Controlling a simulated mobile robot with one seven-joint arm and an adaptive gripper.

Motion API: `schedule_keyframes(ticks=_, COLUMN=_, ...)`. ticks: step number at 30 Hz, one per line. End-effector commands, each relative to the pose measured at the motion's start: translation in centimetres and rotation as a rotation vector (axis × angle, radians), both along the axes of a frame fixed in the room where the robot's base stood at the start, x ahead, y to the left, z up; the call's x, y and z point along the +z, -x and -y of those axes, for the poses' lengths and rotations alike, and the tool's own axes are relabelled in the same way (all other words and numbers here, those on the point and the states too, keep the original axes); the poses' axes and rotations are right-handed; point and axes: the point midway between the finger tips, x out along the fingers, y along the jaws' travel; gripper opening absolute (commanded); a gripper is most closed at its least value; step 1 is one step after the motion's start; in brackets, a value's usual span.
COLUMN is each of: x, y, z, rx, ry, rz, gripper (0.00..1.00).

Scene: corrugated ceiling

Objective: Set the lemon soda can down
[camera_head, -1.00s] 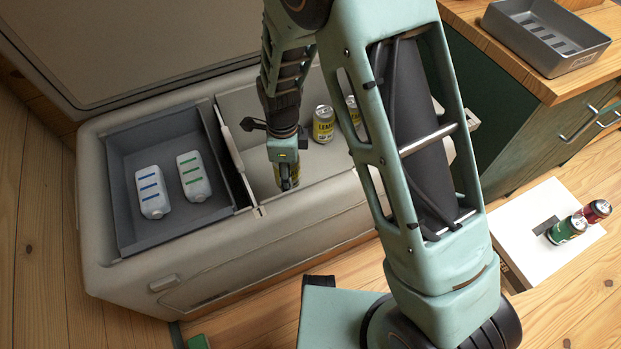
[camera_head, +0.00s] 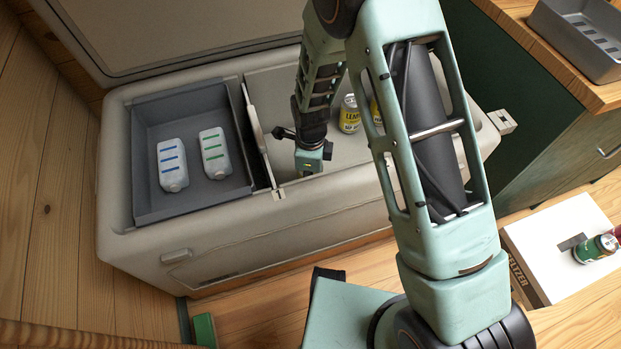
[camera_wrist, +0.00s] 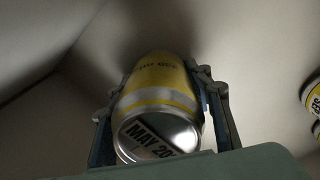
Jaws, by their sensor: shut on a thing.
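My gripper (camera_wrist: 165,115) is shut on a yellow and silver lemon soda can (camera_wrist: 160,80), one finger on each side. In the wrist view the can's silver end with "MAY 20" print faces the camera. In the head view my gripper (camera_head: 309,172) is down inside the right compartment of the cooler (camera_head: 290,205), near its front wall, and the held can is hidden there. Whether the can touches the compartment floor cannot be told. Another yellow can (camera_head: 349,115) stands further back in the compartment, and part of one more (camera_head: 376,112) shows behind my arm.
A grey tray (camera_head: 143,150) fills the cooler's left side and holds two white bottles (camera_head: 172,165). A thin divider (camera_head: 258,135) stands just left of my gripper. The cooler lid is raised behind. A white box (camera_head: 550,235) with a green can (camera_head: 594,249) is at the right.

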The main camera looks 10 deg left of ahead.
Motion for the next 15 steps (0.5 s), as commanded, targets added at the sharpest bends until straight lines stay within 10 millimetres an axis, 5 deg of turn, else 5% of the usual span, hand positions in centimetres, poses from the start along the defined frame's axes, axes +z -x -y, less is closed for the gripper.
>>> schedule_keyframes(ticks=1, x=-0.3, y=-0.02, z=-0.02, rx=0.001, ry=0.0, rz=0.001, gripper=0.05)
schedule_keyframes(ticks=2, x=-0.32, y=0.01, z=0.0, rx=0.001, ry=0.0, rz=0.0, gripper=0.47)
schedule_keyframes(ticks=3, x=-0.23, y=0.01, z=0.0, rx=0.001, ry=0.0, rz=0.0, gripper=0.52)
schedule_keyframes(ticks=7, x=-0.21, y=0.01, z=0.0, rx=0.0, ry=0.0, rz=0.0, gripper=0.64)
schedule_keyframes(ticks=15, x=-0.08, y=0.01, z=0.0, rx=0.0, ry=0.0, rz=0.0, gripper=0.64)
